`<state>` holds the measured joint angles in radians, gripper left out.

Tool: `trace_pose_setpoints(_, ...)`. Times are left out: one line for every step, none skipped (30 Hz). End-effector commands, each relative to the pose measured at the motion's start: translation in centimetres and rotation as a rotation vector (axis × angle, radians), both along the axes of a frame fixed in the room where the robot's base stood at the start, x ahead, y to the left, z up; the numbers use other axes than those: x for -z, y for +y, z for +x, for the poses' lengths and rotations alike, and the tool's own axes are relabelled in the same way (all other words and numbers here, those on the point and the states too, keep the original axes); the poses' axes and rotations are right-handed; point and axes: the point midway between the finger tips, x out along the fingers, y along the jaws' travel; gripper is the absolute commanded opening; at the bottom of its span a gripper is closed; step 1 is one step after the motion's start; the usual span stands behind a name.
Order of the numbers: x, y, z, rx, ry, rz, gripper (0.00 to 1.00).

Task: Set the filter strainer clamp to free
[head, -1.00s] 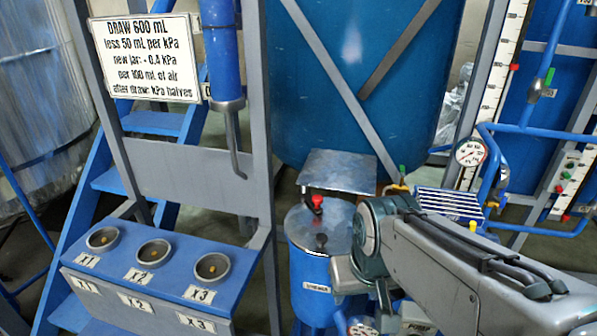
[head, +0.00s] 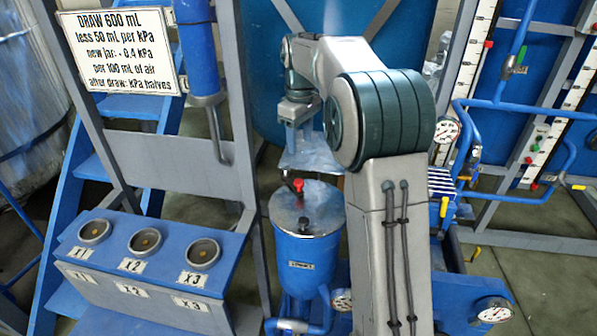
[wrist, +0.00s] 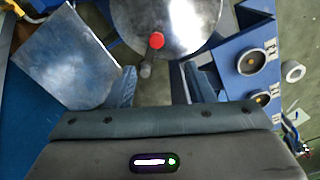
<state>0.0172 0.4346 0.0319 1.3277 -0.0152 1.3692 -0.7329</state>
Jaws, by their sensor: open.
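The strainer is a blue canister (head: 305,262) with a label and a round metal lid (head: 325,198). A red knob (head: 297,185) with a dark stem stands at the lid's far edge, and a black knob (head: 303,225) at its near side. In the wrist view the red knob (wrist: 157,40) shows against the lid (wrist: 190,15), with a small grey piece (wrist: 146,70) below it. My gripper (wrist: 162,85) is open, its fingers either side of that piece with gaps, apparently touching nothing. In the head view my wrist is above and behind the lid; the fingertips are hard to make out.
A square metal plate (head: 312,155) lies behind the strainer, close to my gripper; it fills the left of the wrist view (wrist: 65,60). A blue console with round sockets (head: 145,242) stands left. A gauge (head: 447,130) and blue pipes are to the right.

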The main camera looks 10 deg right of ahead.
Motion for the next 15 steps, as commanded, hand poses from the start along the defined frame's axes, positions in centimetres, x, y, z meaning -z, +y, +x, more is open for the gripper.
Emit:
trace_pose_setpoints(0.0,0.0,0.7,-0.015,0.005,0.001,0.48)
trace_pose_setpoints(0.0,0.0,0.9,-0.022,0.006,0.001,0.48)
trace_pose_setpoints(0.1,0.0,1.1,-0.030,0.009,0.001,0.48)
trace_pose_setpoints(0.2,0.0,1.2,-0.035,0.011,0.002,0.48)
trace_pose_setpoints(0.3,0.0,1.3,-0.037,0.012,0.001,0.48)
trace_pose_setpoints(0.6,0.0,1.4,-0.039,0.013,0.002,0.48)
trace_pose_setpoints(0.8,0.0,1.4,-0.040,0.013,0.002,0.48)
trace_pose_setpoints(1.1,0.0,1.4,-0.040,0.013,0.002,0.48)
trace_pose_setpoints(1.6,0.0,1.4,-0.040,0.014,0.002,0.48)
trace_pose_setpoints(2.1,0.0,1.3,-0.040,0.014,0.002,0.48)
trace_pose_setpoints(2.6,0.0,1.3,-0.040,0.015,0.001,0.48)
trace_pose_setpoints(3.4,0.0,1.3,-0.040,0.016,0.002,0.48)
trace_pose_setpoints(4.0,0.0,1.3,-0.040,0.016,0.001,0.48)
trace_pose_setpoints(4.7,0.0,1.3,-0.040,0.016,0.002,0.48)
trace_pose_setpoints(5.6,0.0,1.3,-0.039,0.017,0.002,0.48)
